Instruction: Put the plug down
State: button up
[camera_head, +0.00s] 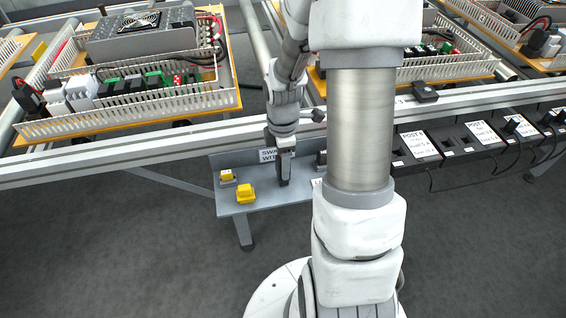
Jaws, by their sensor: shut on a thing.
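My gripper (285,181) points down over the grey shelf (262,203), close to its surface. Its dark fingers are shut on the plug, which is small and hard to tell apart from them at this size. I cannot tell whether the plug touches the shelf. A label reading "SWA… WITH…" (269,155) stands on the shelf's back panel, partly hidden by my gripper.
A yellow block (246,193) and a smaller yellow-topped piece (227,177) sit on the shelf left of my gripper. A dark item (321,157) stands to its right, partly behind my arm. A metal rail (150,156) runs behind. Labelled dark posts (465,145) line the right.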

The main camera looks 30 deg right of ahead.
jog(key=shift+f, duration=0.1)
jog(key=o, duration=1.3)
notch_tip(320, 180, up, 12)
jog(key=p, duration=0.4)
jog(key=shift+p, duration=0.35)
jog(key=shift+r, duration=0.2)
